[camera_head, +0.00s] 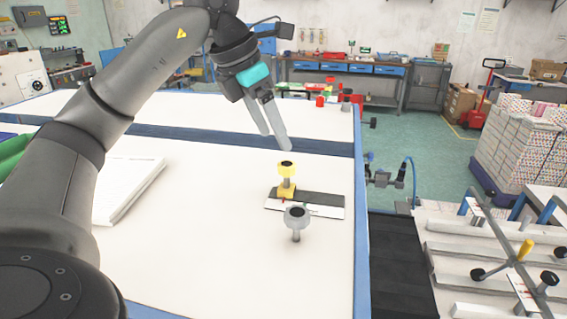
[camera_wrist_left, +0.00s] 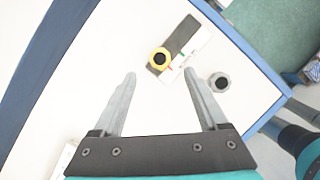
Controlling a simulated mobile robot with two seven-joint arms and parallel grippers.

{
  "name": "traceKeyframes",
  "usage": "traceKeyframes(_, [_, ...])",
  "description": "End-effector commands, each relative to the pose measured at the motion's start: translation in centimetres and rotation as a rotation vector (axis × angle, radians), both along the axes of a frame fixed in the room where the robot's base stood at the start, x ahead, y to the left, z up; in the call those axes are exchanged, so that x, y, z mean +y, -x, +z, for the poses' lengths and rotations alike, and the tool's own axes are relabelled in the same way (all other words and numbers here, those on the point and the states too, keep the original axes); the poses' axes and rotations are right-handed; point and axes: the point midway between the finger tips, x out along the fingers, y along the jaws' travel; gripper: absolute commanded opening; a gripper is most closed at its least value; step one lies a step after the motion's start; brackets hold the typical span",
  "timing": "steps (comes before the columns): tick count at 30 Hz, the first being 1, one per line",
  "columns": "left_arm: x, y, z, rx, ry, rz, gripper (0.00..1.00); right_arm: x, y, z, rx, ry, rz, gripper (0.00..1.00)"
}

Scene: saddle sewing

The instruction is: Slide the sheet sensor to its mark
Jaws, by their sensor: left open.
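A grey knobbed post (camera_head: 296,226) stands separately on the near side of the strip. My left gripper (camera_head: 276,143) is open and empty, above and behind the yellow piece in the head view. Its open fingers also show in the left wrist view (camera_wrist_left: 159,75). My right gripper is not in view.
The white table (camera_head: 200,255) is bare around the strip, with a blue edge at right. A stack of paper (camera_head: 132,187) lies at left beside my left arm. Small red items (camera_head: 320,101) stand at the far edge. A workpiece frame (camera_head: 500,270) is off to the right.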

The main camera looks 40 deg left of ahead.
Motion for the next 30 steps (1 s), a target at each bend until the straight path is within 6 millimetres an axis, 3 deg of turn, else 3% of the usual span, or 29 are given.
traceKeyframes(3, [-0.3,-0.9,-2.6,0.005,0.0,0.0,0.76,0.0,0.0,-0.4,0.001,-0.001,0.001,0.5])
traceKeyframes(9, [-0.6,-2.1,-5.3,0.003,0.001,-0.002,0.76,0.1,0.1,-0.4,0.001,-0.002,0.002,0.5])
traceKeyframes(15, [-0.8,-2.6,-6.4,-0.001,0.001,-0.001,0.76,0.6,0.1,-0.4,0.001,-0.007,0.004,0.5])
traceKeyframes(23, [-0.8,-2.6,-6.5,-0.001,0.001,-0.001,0.76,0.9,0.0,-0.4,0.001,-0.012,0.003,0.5])
traceKeyframes(30, [-0.8,-2.6,-6.5,-0.001,0.001,-0.001,0.51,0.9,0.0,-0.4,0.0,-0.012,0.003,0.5])
